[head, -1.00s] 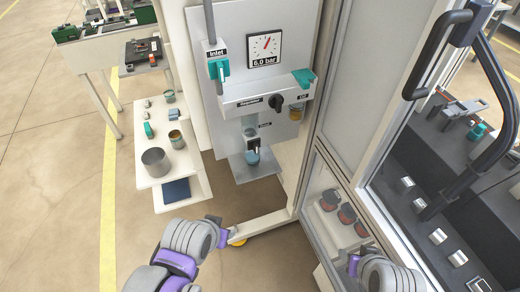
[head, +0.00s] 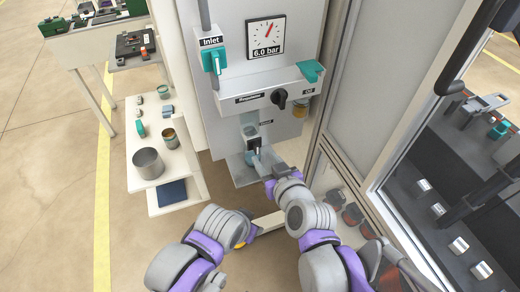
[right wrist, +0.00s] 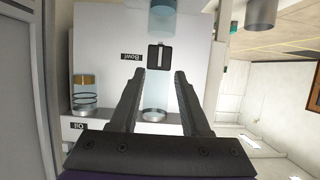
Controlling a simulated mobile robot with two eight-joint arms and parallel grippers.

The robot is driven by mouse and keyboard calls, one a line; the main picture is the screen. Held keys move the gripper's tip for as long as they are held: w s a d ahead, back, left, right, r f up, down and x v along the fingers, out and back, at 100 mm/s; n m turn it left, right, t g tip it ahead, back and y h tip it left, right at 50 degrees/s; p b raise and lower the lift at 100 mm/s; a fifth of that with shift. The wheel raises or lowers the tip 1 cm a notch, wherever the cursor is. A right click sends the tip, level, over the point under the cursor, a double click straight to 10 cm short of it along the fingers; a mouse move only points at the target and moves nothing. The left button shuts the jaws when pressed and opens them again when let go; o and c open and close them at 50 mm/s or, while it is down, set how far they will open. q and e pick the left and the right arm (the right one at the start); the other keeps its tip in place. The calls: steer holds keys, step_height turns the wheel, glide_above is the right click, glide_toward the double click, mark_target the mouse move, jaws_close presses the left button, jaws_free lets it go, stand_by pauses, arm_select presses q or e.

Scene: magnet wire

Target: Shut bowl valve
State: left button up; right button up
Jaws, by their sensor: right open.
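The bowl valve (head: 253,143) is a small black and white block on the grey panel, below the round dark knob. In the right wrist view the bowl valve (right wrist: 160,57) shows upside down beside the "Bowl" label (right wrist: 131,57). My right gripper (head: 258,161) is at the valve in the head view, partly covering the area below it. In the right wrist view my right gripper (right wrist: 160,76) is open, with the valve just beyond and between its fingertips; contact cannot be told. My left gripper (head: 247,229) is low and left, its fingers unclear.
Above are the teal inlet handle (head: 214,61), the gauge (head: 265,36), the black regulator knob (head: 279,98) and a teal oil lever (head: 311,70). A white shelf (head: 165,187) with cups is at left.

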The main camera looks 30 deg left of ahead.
mark_target(258, 149)
steer(key=x, duration=0.6)
steer(key=shift+w+a+f, duration=0.15)
steer(key=shift+w+f, duration=0.05)
jaws_close()
